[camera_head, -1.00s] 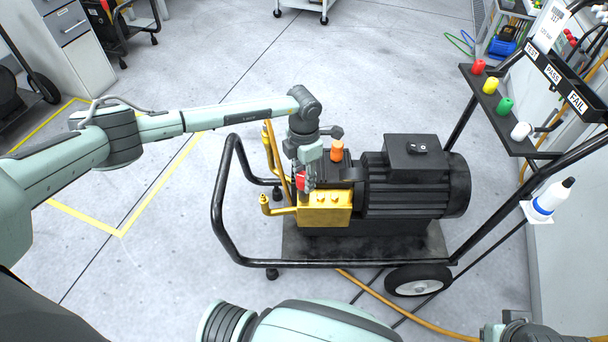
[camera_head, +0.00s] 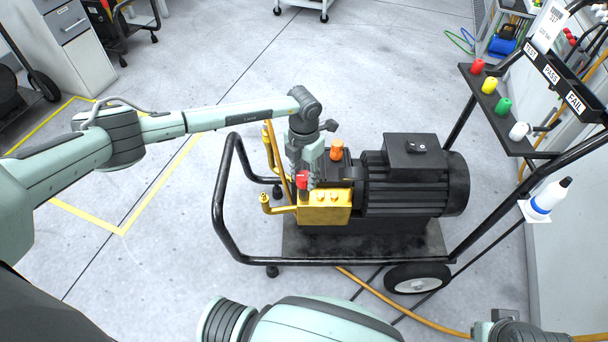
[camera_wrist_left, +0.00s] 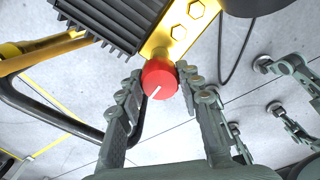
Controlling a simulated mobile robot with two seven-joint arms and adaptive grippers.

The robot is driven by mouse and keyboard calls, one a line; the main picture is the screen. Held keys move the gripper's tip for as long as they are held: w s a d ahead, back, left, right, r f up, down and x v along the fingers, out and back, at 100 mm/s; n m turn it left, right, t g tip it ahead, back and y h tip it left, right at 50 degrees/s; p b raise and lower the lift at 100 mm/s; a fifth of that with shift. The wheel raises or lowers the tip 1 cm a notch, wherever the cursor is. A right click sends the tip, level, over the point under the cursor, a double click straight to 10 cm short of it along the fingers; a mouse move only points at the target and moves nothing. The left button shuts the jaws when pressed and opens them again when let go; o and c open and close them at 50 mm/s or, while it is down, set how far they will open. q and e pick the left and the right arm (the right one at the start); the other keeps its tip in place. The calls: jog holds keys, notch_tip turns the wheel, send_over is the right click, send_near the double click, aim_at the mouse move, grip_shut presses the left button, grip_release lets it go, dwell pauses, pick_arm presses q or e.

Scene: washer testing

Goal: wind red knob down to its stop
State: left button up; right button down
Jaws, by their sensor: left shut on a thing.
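The red knob (camera_head: 302,180) sits on the left end of the yellow pump block (camera_head: 325,208) on the cart. My left gripper (camera_head: 303,181) points down over it from above. In the left wrist view the red knob (camera_wrist_left: 160,77) lies between the two fingers of my left gripper (camera_wrist_left: 161,82), which is shut on it. A short white mark on the knob's top face points toward the lower left of that view.
A black motor (camera_head: 415,175) and an orange cap (camera_head: 337,149) are just right of the gripper. The cart's black tube frame (camera_head: 222,222) curves around the left side. A shelf (camera_head: 497,112) with coloured caps and a white bottle (camera_head: 550,197) stand at the right.

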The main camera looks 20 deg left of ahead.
aim_at(304, 176)
pick_arm(q)
jog(key=o, duration=1.2)
jog(key=shift+c, duration=0.2)
notch_tip(304, 176, up, 12)
